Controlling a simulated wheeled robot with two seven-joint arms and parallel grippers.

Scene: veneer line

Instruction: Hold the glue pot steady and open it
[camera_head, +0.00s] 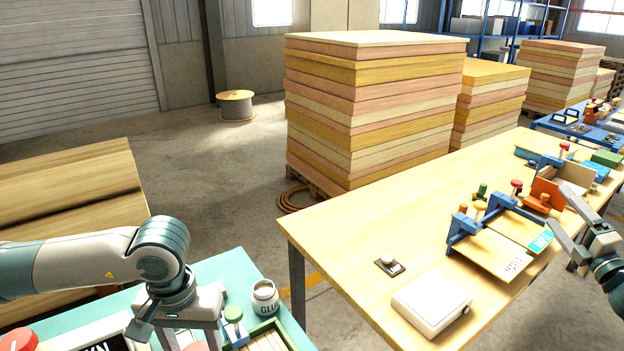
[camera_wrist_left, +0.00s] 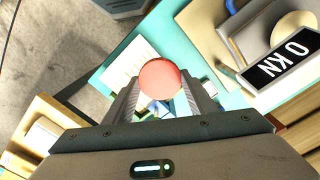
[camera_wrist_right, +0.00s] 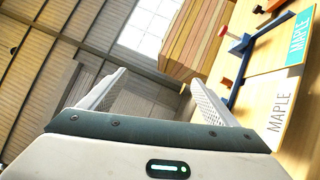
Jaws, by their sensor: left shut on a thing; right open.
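The glue pot (camera_head: 264,298) is a small white jar with dark letters reading "GLU". It stands upright at the right side of the teal table (camera_head: 232,268), apart from my left gripper (camera_head: 188,341). My left gripper points down at the table and is shut on a red round-topped thing (camera_wrist_left: 160,79), which shows between its fingers in the left wrist view. Its lower part is hidden. My right gripper (camera_head: 562,208) is open and empty, beside the wooden table's right part, far from the pot. I cannot make out the pot's lid clearly.
A scale display (camera_wrist_left: 282,60) is on the teal table. The wooden table (camera_head: 345,240) holds a white box (camera_head: 431,302) and blue clamps (camera_head: 462,230). Board stacks (camera_head: 375,110) stand behind.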

